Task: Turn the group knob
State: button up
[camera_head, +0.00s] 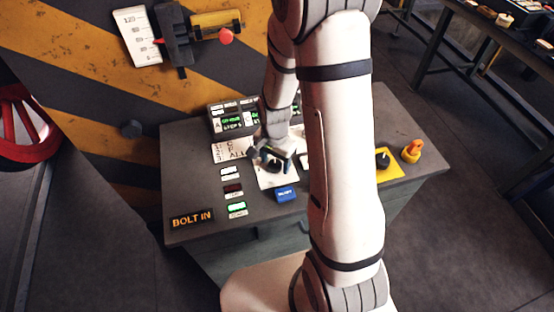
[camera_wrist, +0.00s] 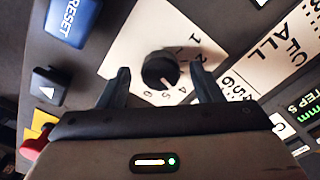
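The group knob (camera_wrist: 159,69) is round and black, on a white plate (camera_wrist: 135,45) numbered around it. In the wrist view a pale pointer mark on it faces down, seemingly near the 5. The knob also shows small and partly covered in the camera_head view (camera_head: 273,165). My gripper (camera_wrist: 161,76) is open, with one finger on each side of the knob in the wrist view and a gap on both sides. I cannot tell how far the fingertips are above the plate. In the camera_head view my gripper (camera_head: 271,154) is over the plate.
A card reading "ALL" (camera_wrist: 284,50) and a green-lit display (camera_head: 233,122) stand on the other side. The console (camera_head: 195,145) also carries a yellow plate (camera_head: 394,170) and lit "BOLT IN" sign (camera_head: 192,219).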

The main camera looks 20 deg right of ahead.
aim_at(275, 163)
jog(key=shift+r, duration=0.1)
jog(key=shift+w+r, duration=0.1)
jog(key=shift+r, duration=0.2)
notch_tip(275, 163, up, 7)
jog(key=shift+b, duration=0.55)
